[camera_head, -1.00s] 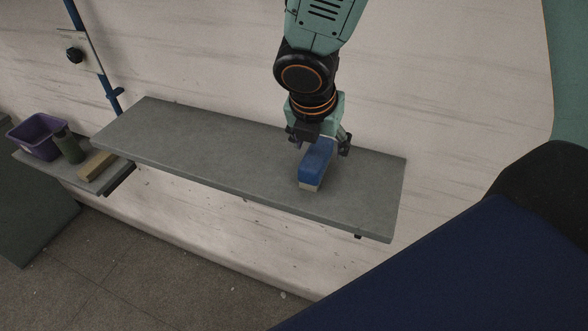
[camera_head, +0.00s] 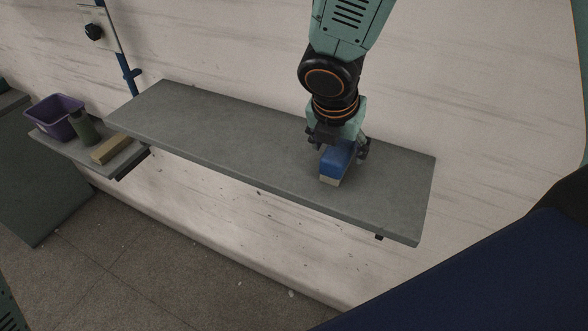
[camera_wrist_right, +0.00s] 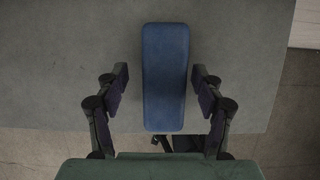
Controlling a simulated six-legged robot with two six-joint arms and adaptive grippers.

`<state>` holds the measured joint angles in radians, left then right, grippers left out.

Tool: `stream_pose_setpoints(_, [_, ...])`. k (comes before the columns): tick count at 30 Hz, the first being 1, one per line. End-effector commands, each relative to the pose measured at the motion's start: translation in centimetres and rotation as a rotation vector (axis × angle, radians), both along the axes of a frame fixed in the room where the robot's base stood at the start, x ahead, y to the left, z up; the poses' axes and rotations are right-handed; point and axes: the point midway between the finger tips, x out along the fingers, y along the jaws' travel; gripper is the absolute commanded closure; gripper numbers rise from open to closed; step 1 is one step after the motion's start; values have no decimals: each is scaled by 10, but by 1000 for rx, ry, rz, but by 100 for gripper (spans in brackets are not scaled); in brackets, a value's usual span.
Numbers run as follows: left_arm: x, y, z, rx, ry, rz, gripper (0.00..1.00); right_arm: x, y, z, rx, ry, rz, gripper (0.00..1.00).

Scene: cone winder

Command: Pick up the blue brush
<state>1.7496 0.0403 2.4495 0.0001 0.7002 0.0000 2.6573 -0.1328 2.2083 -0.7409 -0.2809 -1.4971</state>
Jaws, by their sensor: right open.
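The blue brush (camera_head: 337,160) has a blue top and a pale lower part. It rests on the grey shelf (camera_head: 220,137), towards its right end. My right gripper (camera_head: 338,150) is over the brush with its fingers to either side. In the right wrist view the brush (camera_wrist_right: 165,78) lies lengthwise between the two open fingers of the right gripper (camera_wrist_right: 160,92), with a gap on each side. The brush's far end in the head view is hidden by the gripper. My left gripper is not in view.
A lower shelf (camera_head: 127,158) at the left holds a purple bin (camera_head: 55,118), a dark green cylinder (camera_head: 84,127) and a tan block (camera_head: 110,148). A pale wall (camera_head: 230,60) stands close behind the grey shelf. The shelf's left and middle are clear.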

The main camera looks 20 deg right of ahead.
Motion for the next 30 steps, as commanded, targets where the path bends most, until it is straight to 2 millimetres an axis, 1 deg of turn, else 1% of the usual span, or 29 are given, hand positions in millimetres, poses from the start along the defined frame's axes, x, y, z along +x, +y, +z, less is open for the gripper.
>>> stream_pose_setpoints(3, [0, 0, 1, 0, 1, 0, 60, 0, 0, 2, -15, -2, 9, 32])
stream_pose_setpoints(23, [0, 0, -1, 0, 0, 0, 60, 0, -1, -4, -15, 3, 8, 32])
stream_pose_setpoints(26, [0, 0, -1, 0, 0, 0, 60, 0, -1, -5, -15, 3, 8, 39])
stream_pose_setpoints(30, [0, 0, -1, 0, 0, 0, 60, -1, -1, -5, -15, 4, 8, 51])
